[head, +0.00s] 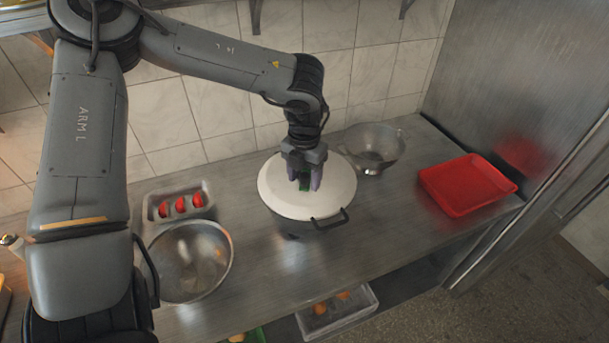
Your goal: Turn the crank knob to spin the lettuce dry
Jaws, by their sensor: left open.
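The salad spinner (327,224) stands on the steel counter in the head view, with a round white lid (335,195) on its dark body. A green crank knob (304,184) shows on the lid, partly hidden by my gripper. My left gripper (304,183) points down over the lid. Its fingers are open on either side of the green knob; whether they touch it I cannot tell. No lettuce is visible, as the lid covers the inside. My right gripper is not in view.
A metal colander (374,142) stands behind right of the spinner. A red tray (462,187) lies farther right by a steel wall. A steel bowl (222,275) and a small pan with red items (150,206) are at left.

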